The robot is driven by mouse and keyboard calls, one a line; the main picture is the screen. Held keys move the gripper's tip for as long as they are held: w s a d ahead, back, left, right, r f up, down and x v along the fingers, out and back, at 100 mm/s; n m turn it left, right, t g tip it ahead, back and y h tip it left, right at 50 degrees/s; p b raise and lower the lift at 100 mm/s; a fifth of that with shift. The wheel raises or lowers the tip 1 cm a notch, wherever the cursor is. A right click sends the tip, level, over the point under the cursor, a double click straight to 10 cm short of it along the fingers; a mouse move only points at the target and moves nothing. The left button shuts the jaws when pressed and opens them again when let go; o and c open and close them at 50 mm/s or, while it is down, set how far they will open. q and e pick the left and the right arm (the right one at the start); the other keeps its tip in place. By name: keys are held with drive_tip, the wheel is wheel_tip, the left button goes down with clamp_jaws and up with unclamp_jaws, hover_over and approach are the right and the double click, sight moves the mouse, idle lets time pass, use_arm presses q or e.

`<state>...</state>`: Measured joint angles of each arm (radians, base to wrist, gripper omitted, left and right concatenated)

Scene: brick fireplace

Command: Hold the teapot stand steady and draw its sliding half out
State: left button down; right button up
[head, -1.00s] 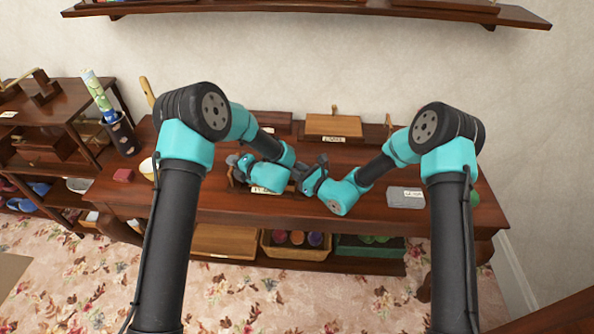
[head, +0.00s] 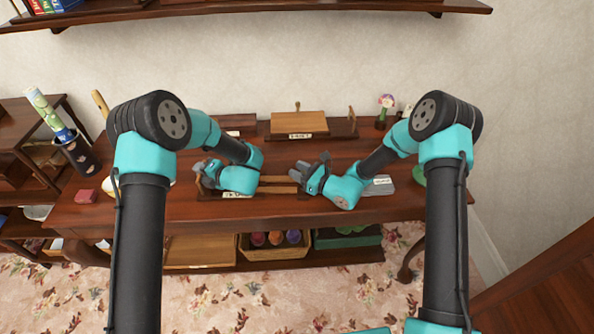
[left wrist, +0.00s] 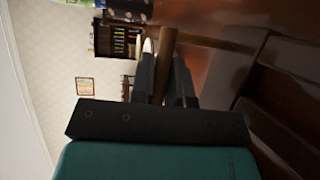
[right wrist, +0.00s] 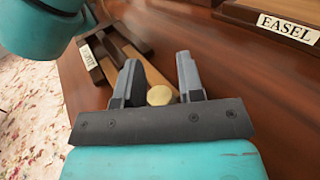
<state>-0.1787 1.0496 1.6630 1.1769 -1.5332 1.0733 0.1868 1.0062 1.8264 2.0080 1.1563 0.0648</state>
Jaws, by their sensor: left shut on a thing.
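The wooden teapot stand lies on the table, with pale rails (head: 278,184) bare between my two grippers. Its labelled left half (right wrist: 125,45) also shows in the right wrist view. My left gripper (head: 205,170) is shut on an upright brown post (left wrist: 165,55) at the stand's left end. My right gripper (right wrist: 157,68) is at the stand's right end. Its fingers stand apart on either side of a post with a pale round top (right wrist: 160,95), with small gaps showing. In the head view my right gripper (head: 312,168) hides most of that end.
A wooden easel (head: 299,123) with a label stands behind, at the back of the table. A grey labelled block (head: 380,186) lies to the right, partly behind my right arm. A red block (head: 86,196) is at the left. The front table strip is clear.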

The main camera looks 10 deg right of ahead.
drive_tip(key=shift+o, duration=1.3)
wheel_tip(320, 180, up, 10)
use_arm(q)
drive_tip(key=c, duration=1)
unclamp_jaws()
drive_tip(key=shift+c, duration=0.2)
drive_tip(key=v, duration=1.2)
